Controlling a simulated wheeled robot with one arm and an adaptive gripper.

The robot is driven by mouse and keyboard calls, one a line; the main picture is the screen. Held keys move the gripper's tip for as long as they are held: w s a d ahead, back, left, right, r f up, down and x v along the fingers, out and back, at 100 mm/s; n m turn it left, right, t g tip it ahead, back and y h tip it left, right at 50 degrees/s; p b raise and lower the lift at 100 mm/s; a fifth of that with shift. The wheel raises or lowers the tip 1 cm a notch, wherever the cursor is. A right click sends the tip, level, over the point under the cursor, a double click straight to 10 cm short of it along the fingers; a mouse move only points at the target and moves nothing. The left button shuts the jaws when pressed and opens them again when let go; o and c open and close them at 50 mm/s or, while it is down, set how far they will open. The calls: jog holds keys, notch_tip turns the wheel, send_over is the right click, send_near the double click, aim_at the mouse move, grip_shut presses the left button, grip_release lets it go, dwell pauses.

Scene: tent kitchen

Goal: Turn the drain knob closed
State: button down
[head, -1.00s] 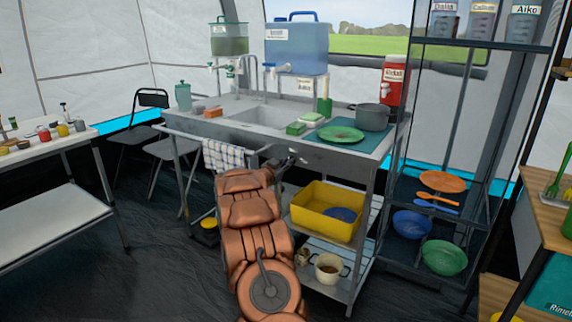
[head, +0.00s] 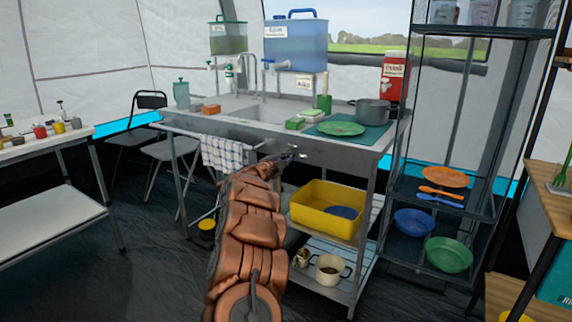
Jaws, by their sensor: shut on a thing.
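The steel sink unit (head: 230,131) stands at the middle of the view, with its basin on top and a plain front panel. My copper-coloured arm reaches up to that front panel. My gripper (head: 291,155) is at the panel, below the counter edge and right of the checked towel. It is shut on the drain knob (head: 303,155), a small light part at the fingertips. The knob is very small here and mostly hidden by the fingers, so its turn angle cannot be told.
A checked towel (head: 222,154) hangs left of my gripper. A yellow tub (head: 325,222) sits on the shelf below. A green plate (head: 341,129) and a grey pot (head: 373,112) stand on the counter. A dark shelf rack (head: 398,215) stands to the right.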

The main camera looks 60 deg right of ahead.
jog(key=shift+f+m+b, duration=0.15)
jog(key=shift+m+b, duration=0.6)
jog(key=shift+m, duration=0.4)
jog(key=shift+f+m+b, duration=0.1)
jog(key=shift+m+b, duration=0.65)
jog(key=shift+m, duration=0.4)
jog(key=shift+s, duration=0.1)
jog(key=c, duration=1.2)
grip_release()
jog(key=shift+r, duration=0.1)
jog(key=shift+a, duration=0.1)
jog(key=shift+s+a, duration=0.2)
jog(key=shift+a, duration=5.7)
